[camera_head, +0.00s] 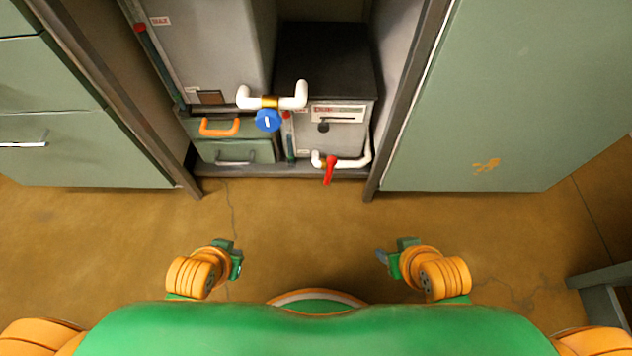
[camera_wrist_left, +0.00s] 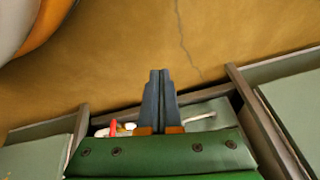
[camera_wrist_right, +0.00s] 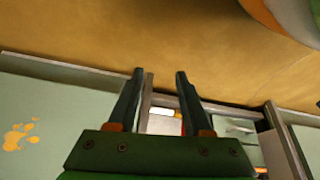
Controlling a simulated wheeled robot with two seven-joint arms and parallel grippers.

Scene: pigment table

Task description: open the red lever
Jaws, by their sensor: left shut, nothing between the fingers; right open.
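The red lever (camera_head: 329,170) sits on a white pipe (camera_head: 352,162) low at the front right of the open cabinet bay, in the head view. Its handle hangs down, slightly tilted, across the pipe. A bit of red also shows in the left wrist view (camera_wrist_left: 113,127), beside the fingers. My left gripper (camera_head: 238,262) is shut and empty over the floor, in front of the cabinet and left of the lever; its fingers meet in the left wrist view (camera_wrist_left: 160,75). My right gripper (camera_head: 382,256) is open and empty, right of the lever and apart from it; its spread fingers show in the right wrist view (camera_wrist_right: 160,75).
A blue round valve (camera_head: 268,120) sits on another white pipe above. The floor (camera_head: 310,220) before the bay is clear.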

